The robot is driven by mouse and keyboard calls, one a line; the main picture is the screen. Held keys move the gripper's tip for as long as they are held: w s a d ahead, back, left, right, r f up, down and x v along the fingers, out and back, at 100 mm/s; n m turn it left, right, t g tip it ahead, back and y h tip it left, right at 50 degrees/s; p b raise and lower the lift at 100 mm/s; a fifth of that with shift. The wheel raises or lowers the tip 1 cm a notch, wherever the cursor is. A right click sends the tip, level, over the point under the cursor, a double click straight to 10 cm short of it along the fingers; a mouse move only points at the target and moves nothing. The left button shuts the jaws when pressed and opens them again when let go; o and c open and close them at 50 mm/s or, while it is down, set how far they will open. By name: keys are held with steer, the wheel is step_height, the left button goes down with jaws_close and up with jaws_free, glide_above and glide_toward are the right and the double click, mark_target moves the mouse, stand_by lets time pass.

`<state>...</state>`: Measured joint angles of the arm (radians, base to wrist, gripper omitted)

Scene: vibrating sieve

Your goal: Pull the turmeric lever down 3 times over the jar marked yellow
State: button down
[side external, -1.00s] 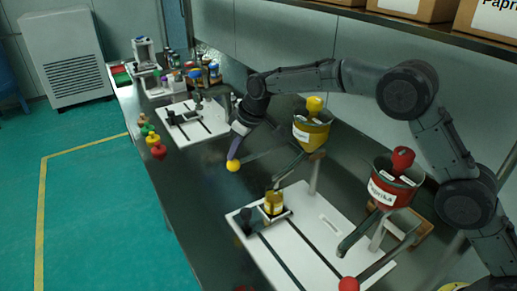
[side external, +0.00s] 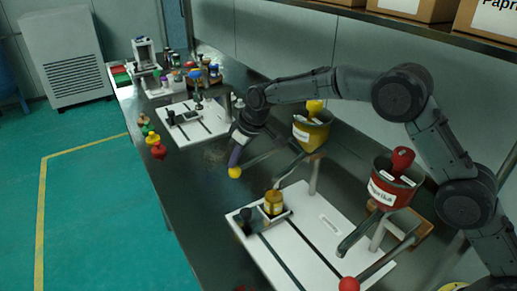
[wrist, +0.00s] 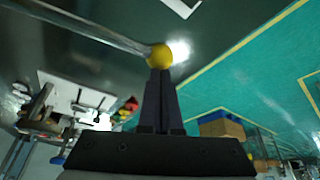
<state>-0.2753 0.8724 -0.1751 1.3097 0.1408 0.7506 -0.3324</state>
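The yellow turmeric hopper (side external: 311,135) stands on a post, its spout slanting down toward a jar with yellow contents (side external: 274,204). The jar stands upright in a holder on the white board; its marking is too small to read. The turmeric lever is a grey rod ending in a yellow knob (side external: 235,173), left of the hopper. My gripper (side external: 235,160) points down with its fingertips at the knob. In the wrist view the fingers (wrist: 160,75) are together, with the yellow knob (wrist: 160,56) at their tips. They appear to touch it from above, not enclose it.
A red paprika hopper (side external: 391,186) and its lever with a red knob (side external: 349,285) stand to the right. A dark object (side external: 246,218) sits left of the jar on the white board (side external: 320,262). Another white board (side external: 205,130) lies farther back. Bare counter surrounds the knob's left side.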

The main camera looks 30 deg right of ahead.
step_height(320, 180, up, 10)
steer(key=shift+f, duration=0.25)
stand_by(0.7)
stand_by(0.4)
